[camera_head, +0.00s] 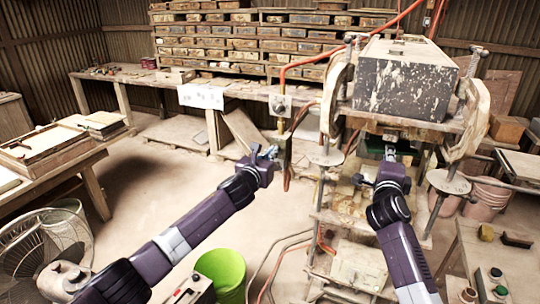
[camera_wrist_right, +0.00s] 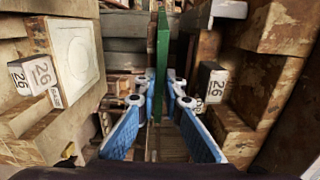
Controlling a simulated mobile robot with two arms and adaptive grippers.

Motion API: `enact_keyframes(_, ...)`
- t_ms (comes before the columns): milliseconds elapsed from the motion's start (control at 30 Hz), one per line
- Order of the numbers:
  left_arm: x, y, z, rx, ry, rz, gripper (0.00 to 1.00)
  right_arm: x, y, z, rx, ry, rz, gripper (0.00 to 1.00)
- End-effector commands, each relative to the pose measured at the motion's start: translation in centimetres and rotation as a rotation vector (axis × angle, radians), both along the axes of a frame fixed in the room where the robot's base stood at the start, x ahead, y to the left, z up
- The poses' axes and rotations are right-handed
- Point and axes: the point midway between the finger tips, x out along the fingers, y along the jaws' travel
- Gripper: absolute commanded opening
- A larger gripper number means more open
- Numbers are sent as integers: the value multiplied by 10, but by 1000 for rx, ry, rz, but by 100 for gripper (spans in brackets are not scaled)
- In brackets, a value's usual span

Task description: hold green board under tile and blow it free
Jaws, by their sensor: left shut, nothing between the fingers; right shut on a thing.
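The green board (camera_wrist_right: 162,45) is seen edge-on in the right wrist view, between the blue fingers of my right gripper (camera_wrist_right: 168,88), which is shut on it. In the head view my right gripper (camera_head: 390,153) reaches into the press below its large grey block. A pale square piece with a round outline (camera_wrist_right: 76,58), apparently the tile, sits on a block to the left of the board in the wrist view, with a gap between them. My left gripper (camera_head: 270,153) is shut and empty, close to the upright pipe with the red hose; I cannot tell whether it touches.
The press (camera_head: 408,80) has side wheels and threaded rods close around my right arm. A green bucket (camera_head: 222,272) and a fan (camera_head: 45,245) stand low at left. Shelves of moulds (camera_head: 240,42) line the back. Open floor lies at centre left.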

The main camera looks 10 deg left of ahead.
Motion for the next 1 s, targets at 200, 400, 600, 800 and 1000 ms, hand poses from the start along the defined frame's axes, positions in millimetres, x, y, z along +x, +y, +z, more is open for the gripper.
enact_keyframes(200,1,0,4,-1,-5,0,0,0,0,2,-1,-3,1,0)
enact_keyframes(400,-2,1,4,0,-6,0,0,0,0,2,-1,-4,1,0)
enact_keyframes(600,-18,5,5,1,-5,0,0,0,0,3,-1,-5,1,0)
enact_keyframes(800,-42,10,8,1,-5,-1,0,0,0,3,-1,-6,1,0)
enact_keyframes(1000,-70,16,11,1,-5,-2,0,0,0,3,-1,-6,1,0)
